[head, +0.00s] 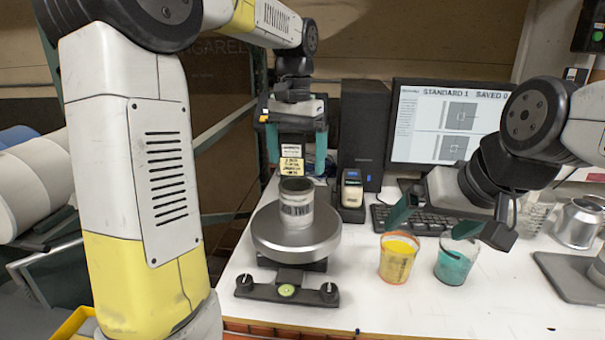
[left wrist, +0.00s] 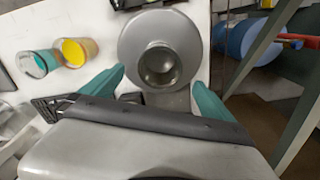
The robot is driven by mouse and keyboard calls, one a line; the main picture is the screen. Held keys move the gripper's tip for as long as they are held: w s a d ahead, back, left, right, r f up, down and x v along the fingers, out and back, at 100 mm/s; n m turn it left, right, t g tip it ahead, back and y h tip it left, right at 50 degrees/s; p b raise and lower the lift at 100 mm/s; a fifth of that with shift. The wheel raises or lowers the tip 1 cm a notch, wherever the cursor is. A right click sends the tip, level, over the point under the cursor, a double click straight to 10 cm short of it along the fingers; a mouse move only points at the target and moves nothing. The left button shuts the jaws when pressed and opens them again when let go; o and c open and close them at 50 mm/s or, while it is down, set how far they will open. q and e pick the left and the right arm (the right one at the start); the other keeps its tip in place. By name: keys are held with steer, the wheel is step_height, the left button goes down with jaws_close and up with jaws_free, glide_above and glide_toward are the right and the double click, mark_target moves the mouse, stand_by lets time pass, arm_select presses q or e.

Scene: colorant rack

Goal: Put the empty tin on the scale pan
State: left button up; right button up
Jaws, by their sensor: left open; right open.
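The empty tin (head: 296,204) is a grey metal can with a label band. It stands upright on the round scale pan (head: 265,238). In the left wrist view the tin (left wrist: 159,65) is seen from above, open and bare inside, on the pan (left wrist: 194,28). My left gripper (head: 296,155) is open, behind and above the tin in the head view. In the left wrist view its teal fingers (left wrist: 153,90) are apart, with the tin beyond them and no contact visible. My right gripper (head: 430,220) is open and empty, above and behind the two cups.
A yellow-filled cup (head: 398,260) and a teal-filled cup (head: 455,262) stand right of the scale. A metal can (head: 578,222) stands far right.

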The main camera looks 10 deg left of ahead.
arm_select(q)
steer(key=s+a+f+n+t+h, duration=0.1)
steer(key=s+a+n+t, duration=0.1)
steer(key=s, duration=0.7)
steer(key=s+a+f+n+t+h, duration=0.1)
steer(key=s+t, duration=0.3)
steer(key=s, duration=0.6)
steer(key=shift+a+f+n, duration=0.35)
steer(key=shift+a+n, duration=0.05)
steer(key=shift+a, duration=0.05)
steer(key=shift+s, duration=0.1)
stand_by(0.5)
